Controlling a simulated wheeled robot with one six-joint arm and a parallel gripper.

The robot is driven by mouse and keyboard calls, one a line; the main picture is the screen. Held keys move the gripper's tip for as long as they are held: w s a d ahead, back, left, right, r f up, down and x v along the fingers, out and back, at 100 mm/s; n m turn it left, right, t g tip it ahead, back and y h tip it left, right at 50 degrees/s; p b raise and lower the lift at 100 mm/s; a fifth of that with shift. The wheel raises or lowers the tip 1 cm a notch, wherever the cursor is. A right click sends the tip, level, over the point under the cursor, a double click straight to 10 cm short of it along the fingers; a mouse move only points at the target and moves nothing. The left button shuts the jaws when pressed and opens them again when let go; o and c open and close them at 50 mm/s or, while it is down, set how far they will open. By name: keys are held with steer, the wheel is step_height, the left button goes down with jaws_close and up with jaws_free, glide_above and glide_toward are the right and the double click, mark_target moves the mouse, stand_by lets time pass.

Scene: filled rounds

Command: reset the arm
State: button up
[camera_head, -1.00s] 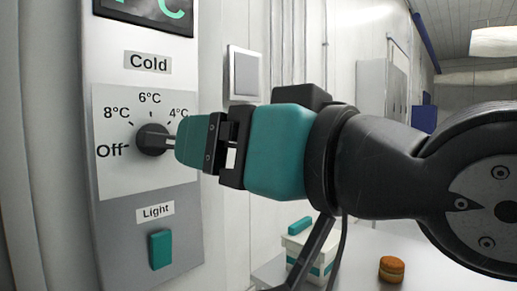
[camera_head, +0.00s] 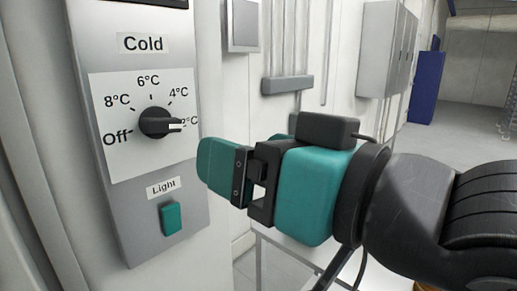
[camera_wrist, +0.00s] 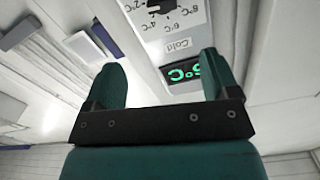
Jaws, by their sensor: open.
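My gripper (camera_head: 205,168) is open and empty, in front of the control panel (camera_head: 135,215), below and right of the dial knob (camera_head: 155,122). The knob is black and its pointer is turned to the right, towards the 2°C mark. The gripper stands apart from it in the head view. In the wrist view, the two teal fingers (camera_wrist: 160,62) are spread, with nothing between them but the panel behind. The knob (camera_wrist: 162,5) shows there at the top edge, partly cut off.
A teal light switch (camera_head: 171,218) is on the panel below the dial, close to the gripper's left. A grey wall box (camera_head: 243,25) and a metal cabinet (camera_head: 387,50) are on the white wall. A blue cabinet (camera_head: 427,87) stands far back right.

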steer(key=w+d+f+m+g+h+p, duration=0.1)
steer(key=w+d+f+m+g+h, duration=0.2)
steer(key=d+f+h, duration=0.6)
steer(key=s+d+f+n+g+p, duration=0.1)
steer(key=s+d+f+n+g, duration=0.1)
steer(key=s+d+f+g, duration=0.2)
steer(key=s+d+g, duration=0.3)
steer(key=g, duration=0.1)
steer(key=shift+s+d+f+n+g, duration=0.2)
steer(key=shift+f+n+g, duration=0.1)
steer(key=shift+f, duration=0.1)
